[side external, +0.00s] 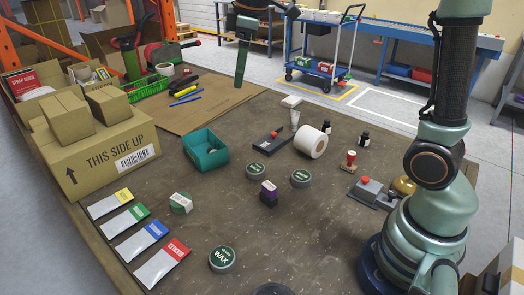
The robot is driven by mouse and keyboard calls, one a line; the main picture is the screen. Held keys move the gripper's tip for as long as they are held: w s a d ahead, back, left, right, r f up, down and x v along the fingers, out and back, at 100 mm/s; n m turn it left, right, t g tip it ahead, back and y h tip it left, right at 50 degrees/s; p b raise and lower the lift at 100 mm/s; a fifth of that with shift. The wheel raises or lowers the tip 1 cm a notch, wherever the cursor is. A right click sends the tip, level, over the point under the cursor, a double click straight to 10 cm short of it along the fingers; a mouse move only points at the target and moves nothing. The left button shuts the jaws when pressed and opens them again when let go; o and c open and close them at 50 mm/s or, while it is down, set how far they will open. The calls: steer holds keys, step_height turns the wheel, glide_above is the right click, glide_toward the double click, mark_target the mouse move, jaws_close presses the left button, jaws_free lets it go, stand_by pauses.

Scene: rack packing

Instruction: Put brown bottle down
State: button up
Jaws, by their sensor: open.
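Two small dark bottles with pale labels stand upright on the brown work surface: one bottle (326,128) behind the white roll, the other bottle (363,139) to its right. I cannot tell from their colour which is the brown one. My gripper (241,68) hangs at the top of the view, pointing down, well apart from both bottles and to their left. Its jaws are open and I see nothing held in them. One finger shows clearly; the other is mostly hidden.
A teal bin (222,151), a white roll (318,147), round green-lidded tins (256,172) and a red-knobbed stamp (348,160) stand mid-table. Cartons (120,160) and a green basket (146,92) fill the left.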

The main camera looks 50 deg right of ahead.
steer(key=s+f+m+t, duration=0.1)
steer(key=s+f+m, duration=0.1)
steer(key=s+m, duration=0.2)
steer(key=s+f+m+t, duration=0.1)
steer(key=s+f+m, duration=0.2)
steer(key=s, duration=0.8)
steer(key=shift+s+a+f+m+t, duration=0.25)
steer(key=shift+m+t, duration=0.05)
steer(key=shift+m, duration=0.2)
stand_by(1.2)
steer(key=o, duration=0.4)
steer(key=shift+o, duration=0.2)
steer(key=w+a+f+n+g, duration=0.1)
steer(key=a+f+n+g, duration=0.2)
steer(key=a+n, duration=0.7)
steer(key=w+a+f+n+g, duration=0.1)
steer(key=a+f+n+g, duration=0.2)
steer(key=a+n, duration=0.65)
step_height(320, 180, down, 9)
steer(key=a+m, duration=0.1)
steer(key=shift+a, duration=0.4)
